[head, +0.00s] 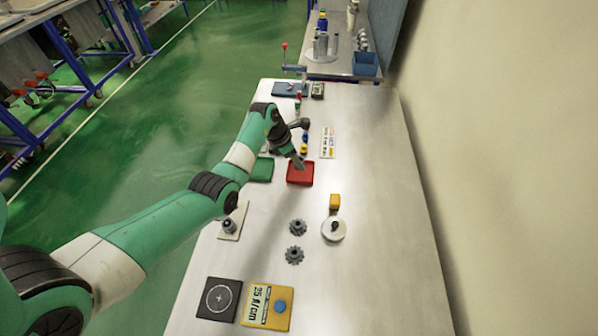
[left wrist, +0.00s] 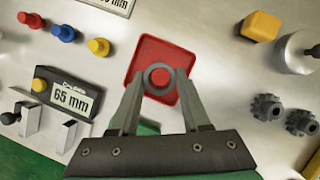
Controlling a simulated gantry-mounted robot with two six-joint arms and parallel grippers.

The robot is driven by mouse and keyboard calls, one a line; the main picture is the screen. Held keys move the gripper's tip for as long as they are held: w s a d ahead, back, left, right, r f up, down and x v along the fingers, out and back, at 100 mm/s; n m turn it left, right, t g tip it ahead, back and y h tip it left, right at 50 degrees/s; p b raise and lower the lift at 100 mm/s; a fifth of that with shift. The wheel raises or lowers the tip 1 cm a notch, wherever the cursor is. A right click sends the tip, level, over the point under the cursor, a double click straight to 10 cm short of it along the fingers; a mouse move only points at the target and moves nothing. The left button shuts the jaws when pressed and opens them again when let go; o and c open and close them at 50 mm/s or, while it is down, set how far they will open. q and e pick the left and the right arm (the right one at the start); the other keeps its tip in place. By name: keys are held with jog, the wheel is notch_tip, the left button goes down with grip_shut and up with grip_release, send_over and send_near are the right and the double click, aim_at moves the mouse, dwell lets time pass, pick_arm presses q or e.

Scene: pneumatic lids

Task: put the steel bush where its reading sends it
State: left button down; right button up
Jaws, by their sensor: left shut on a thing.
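My left gripper (head: 299,162) is shut on the steel bush, a grey ring (left wrist: 160,78) seen end-on between the fingertips in the left wrist view. The bush is over the red tray (head: 300,178), which also shows behind it in the left wrist view (left wrist: 146,48). I cannot tell whether the bush touches the tray floor. The green tray (head: 262,170) is left of the red one, partly hidden by my arm. A gauge with a display (left wrist: 72,97) reads 65 mm. My right gripper is not in view.
A printed card (head: 328,144) lies beyond the red tray. A yellow block (head: 335,201), a round white base (head: 334,229) with a black knob and two dark gears (head: 297,227) are nearer. A yellow box (head: 268,306) and a black plate (head: 219,299) lie in front. The right side is bare.

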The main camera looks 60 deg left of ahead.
aim_at(299, 174)
pick_arm(q)
jog(key=shift+s+b+x, duration=0.15)
jog(key=shift+b+x, duration=0.35)
jog(key=shift+x, duration=0.45)
jog(key=shift+s+b+x, duration=0.2)
jog(key=shift+b+x, duration=0.3)
jog(key=shift+x, duration=0.45)
jog(key=shift+a+f, duration=0.15)
jog(key=shift+f, duration=0.1)
jog(key=shift+f, duration=0.2)
jog(key=shift+c, duration=1.8)
grip_release()
